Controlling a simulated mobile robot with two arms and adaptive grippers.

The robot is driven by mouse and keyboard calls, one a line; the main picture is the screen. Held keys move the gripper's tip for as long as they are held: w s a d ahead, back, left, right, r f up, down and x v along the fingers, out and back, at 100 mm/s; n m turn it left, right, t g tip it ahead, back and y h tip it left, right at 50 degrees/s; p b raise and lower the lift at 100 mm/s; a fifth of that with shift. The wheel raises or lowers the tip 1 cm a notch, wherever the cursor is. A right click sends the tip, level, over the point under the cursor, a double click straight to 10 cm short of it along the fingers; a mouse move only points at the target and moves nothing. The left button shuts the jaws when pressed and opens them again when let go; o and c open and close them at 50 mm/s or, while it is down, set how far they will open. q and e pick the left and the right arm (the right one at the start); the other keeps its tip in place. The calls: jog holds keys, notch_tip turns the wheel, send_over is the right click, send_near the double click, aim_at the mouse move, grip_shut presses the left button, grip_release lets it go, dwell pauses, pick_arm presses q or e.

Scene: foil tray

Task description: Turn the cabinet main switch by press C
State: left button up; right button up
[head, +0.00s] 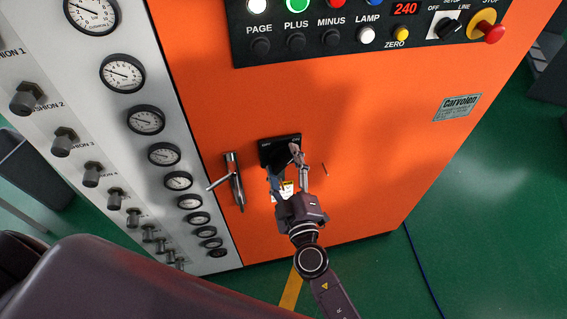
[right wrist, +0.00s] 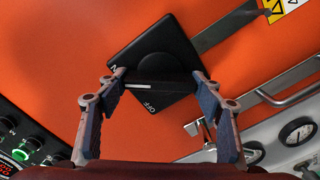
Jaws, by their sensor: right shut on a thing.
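The main switch (head: 272,149) is a black square plate low on the front of the orange cabinet (head: 370,120). In the right wrist view its plate (right wrist: 150,45) shows tilted, with a black bar-shaped knob (right wrist: 165,86) across it. The knob has a white line on its left half. OFF is printed below the knob, and an N shows by the left finger, the rest of that label being hidden. My right gripper (head: 284,161) is shut on the knob, a finger at each end, also in the right wrist view (right wrist: 158,82). My left gripper is out of view.
A metal door handle (head: 236,182) sticks out just left of the switch. Gauges (head: 146,120) and knobs line the white panel further left. A control panel (head: 350,30) with buttons is above. Green floor (head: 465,215) lies open at right.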

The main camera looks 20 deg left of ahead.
jog(key=n+b, duration=0.1)
jog(key=n, duration=0.3)
jog(key=shift+f, duration=0.1)
jog(key=n, duration=0.9)
jog(key=shift+f+n, duration=0.1)
jog(key=shift+n, duration=1.7)
jog(key=o, duration=1.2)
jog(key=shift+c, duration=0.2)
jog(key=shift+s, duration=0.1)
jog(key=v, duration=1.2)
